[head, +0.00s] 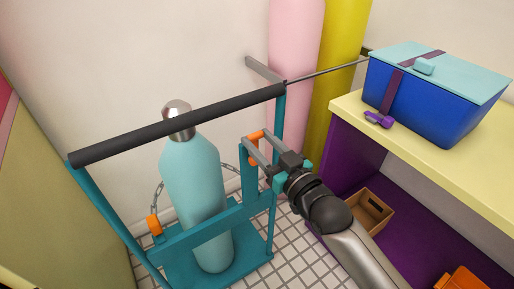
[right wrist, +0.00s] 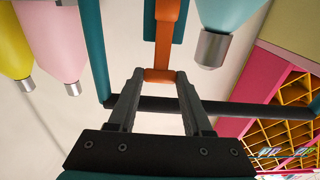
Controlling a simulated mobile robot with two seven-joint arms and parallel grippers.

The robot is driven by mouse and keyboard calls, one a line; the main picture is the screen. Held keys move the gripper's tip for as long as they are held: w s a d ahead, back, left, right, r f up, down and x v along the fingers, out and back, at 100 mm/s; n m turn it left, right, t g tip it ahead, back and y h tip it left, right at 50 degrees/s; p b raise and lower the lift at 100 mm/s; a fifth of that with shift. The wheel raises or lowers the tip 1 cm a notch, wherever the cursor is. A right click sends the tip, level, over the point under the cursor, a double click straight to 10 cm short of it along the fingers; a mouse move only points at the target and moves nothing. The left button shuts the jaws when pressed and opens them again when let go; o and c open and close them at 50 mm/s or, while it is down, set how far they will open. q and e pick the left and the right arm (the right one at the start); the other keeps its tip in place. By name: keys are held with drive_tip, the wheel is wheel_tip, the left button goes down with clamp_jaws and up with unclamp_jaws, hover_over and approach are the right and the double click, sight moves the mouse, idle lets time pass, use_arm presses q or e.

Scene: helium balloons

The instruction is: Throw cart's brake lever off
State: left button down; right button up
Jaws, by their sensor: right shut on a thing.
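The cart (head: 190,238) is a teal frame with a dark push bar (head: 180,125). It carries a pale teal gas cylinder (head: 195,180) with a grey metal top. An orange lever (head: 256,134) sits on a teal upright at the cart's right side. My right gripper (head: 254,150) reaches it from the lower right. In the right wrist view the lever (right wrist: 165,40) runs along a teal plate, and its end lies between the fingertips (right wrist: 160,76), which are shut on it. The fingers partly hide the lever in the head view. My left gripper is not in view.
A chain (head: 229,168) and an orange piece (head: 154,224) are at the cart's front. Pink (head: 296,50) and yellow (head: 338,60) cylinders stand behind. To the right, a yellow-topped counter (head: 470,165) holds a blue box (head: 425,105) and a purple object (head: 378,120).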

sight(255, 142)
drive_tip(key=shift+p+v, duration=0.5)
drive_tip(key=shift+v, duration=0.4)
drive_tip(key=shift+f, duration=0.2)
drive_tip(key=shift+s+d+f+p, duration=0.35)
drive_tip(key=shift+s+d, duration=0.15)
drive_tip(key=shift+s, duration=0.2)
drive_tip(key=shift+f, duration=0.15)
drive_tip(key=shift+s+d+f, duration=0.45)
drive_tip(key=shift+s+d, duration=0.05)
drive_tip(key=shift+s, duration=0.15)
